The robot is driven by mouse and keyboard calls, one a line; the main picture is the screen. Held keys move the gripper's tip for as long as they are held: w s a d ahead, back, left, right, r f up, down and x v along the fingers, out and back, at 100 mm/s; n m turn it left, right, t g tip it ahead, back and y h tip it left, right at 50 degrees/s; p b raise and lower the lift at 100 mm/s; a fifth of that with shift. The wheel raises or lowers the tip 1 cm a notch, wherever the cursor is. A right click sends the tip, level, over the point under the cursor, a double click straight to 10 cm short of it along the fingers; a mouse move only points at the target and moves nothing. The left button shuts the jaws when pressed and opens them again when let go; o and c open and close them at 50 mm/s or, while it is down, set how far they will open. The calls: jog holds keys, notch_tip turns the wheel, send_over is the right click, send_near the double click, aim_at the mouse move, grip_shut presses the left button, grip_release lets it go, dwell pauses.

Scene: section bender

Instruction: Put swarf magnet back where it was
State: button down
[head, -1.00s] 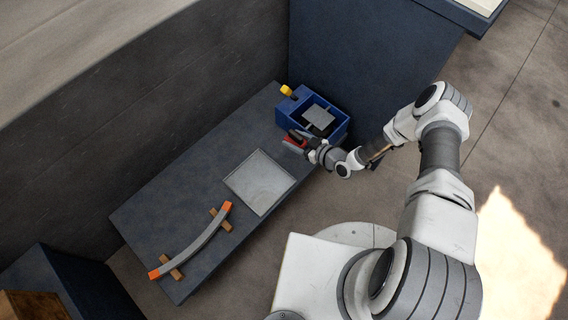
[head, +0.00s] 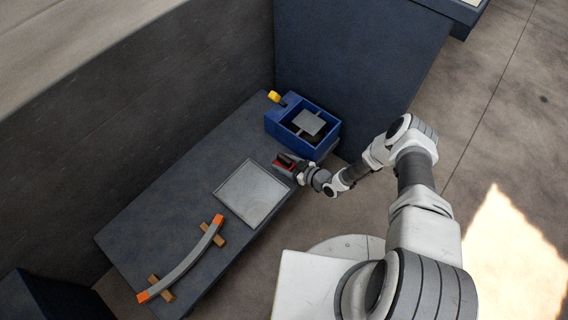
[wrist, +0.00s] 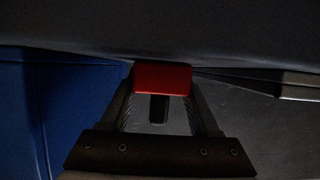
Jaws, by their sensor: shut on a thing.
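The red swarf magnet (wrist: 163,78) is between my gripper's fingertips in the wrist view. In the head view the red magnet (head: 281,166) shows at the end of my arm, low over the bench between the blue box and the grey tray. My gripper (wrist: 162,100) is shut on it. In the head view my gripper (head: 290,165) points left, and its fingers partly hide the magnet. I cannot tell whether the magnet touches the bench.
The blue box (head: 328,145) with a grey plate (head: 309,122) in it and a yellow part (head: 273,97) stands at the bench's far end. A flat grey tray (head: 231,202) lies nearer. A curved bar with orange ends (head: 190,262) rests on wooden blocks. Walls border the bench (head: 165,205).

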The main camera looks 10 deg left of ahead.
jog(key=shift+r, duration=0.15)
jog(key=shift+c, duration=0.6)
grip_release()
jog(key=shift+f, duration=0.2)
